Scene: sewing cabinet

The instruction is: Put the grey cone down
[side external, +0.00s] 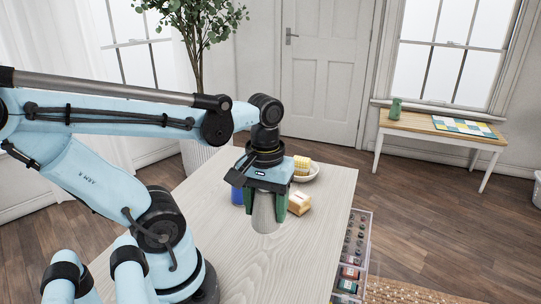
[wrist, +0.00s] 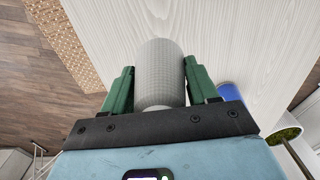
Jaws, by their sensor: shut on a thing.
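The grey cone (side external: 265,213) is between the green fingers of my gripper (side external: 264,208) in the side view. It hangs down below the fingers over the pale wooden table (side external: 225,263). I cannot tell whether its lower end touches the tabletop. In the wrist view the cone (wrist: 160,75) shows as a ribbed grey body between the two green fingers of my gripper (wrist: 160,70). The gripper is shut on it. The fingers hide part of its sides.
A blue object (side external: 237,196) stands just behind and left of the gripper. Drawers of spools (side external: 352,255) line the right edge. The front tabletop is clear.

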